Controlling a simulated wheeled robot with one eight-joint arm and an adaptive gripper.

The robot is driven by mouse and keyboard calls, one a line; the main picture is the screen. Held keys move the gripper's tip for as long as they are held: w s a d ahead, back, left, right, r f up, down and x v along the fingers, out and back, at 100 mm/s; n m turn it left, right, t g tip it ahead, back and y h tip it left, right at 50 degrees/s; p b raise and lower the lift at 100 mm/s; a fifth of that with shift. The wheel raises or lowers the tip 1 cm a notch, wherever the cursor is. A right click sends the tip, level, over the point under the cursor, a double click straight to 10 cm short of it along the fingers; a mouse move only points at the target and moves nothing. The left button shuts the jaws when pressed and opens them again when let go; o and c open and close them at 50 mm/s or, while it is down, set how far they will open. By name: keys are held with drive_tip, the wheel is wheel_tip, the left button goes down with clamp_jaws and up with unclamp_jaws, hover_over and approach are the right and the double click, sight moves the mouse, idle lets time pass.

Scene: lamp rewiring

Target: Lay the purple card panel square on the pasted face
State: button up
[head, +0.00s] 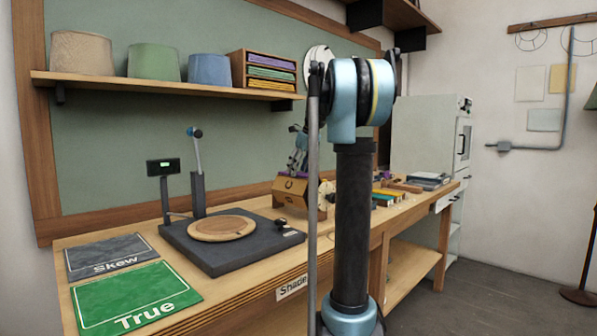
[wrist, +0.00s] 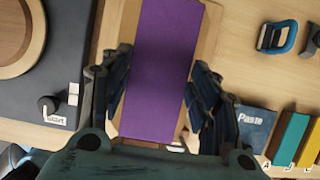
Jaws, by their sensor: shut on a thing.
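The purple card panel (wrist: 165,65) lies lengthwise between the fingers of my gripper (wrist: 160,78) in the wrist view, and my gripper is shut on it. Pale tan wood (wrist: 211,32) shows along the panel's right and far left sides, beneath it. The panel covers most of that surface; I cannot tell whether it touches it, or see any paste. In the head view a wooden block (head: 291,196) stands on the bench, with my gripper (head: 298,160) just above it, small and partly behind my arm.
The turntable base (head: 240,252) with its round wooden disc (head: 222,228) stands left of the block. Green "True" (head: 130,292) and grey "Skew" (head: 105,254) mats lie farther left. A "Paste" container (wrist: 256,125), coloured strips (wrist: 291,138) and a blue-handled tool (wrist: 278,38) lie to the right.

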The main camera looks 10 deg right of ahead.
drive_tip(key=shift+f, duration=0.2)
drive_tip(key=o, duration=1.1)
drive_tip(key=o, duration=0.5)
drive_tip(key=shift+c, duration=0.2)
drive_tip(key=shift+r, duration=0.1)
wheel_tip(320, 180, up, 8)
idle(0.7)
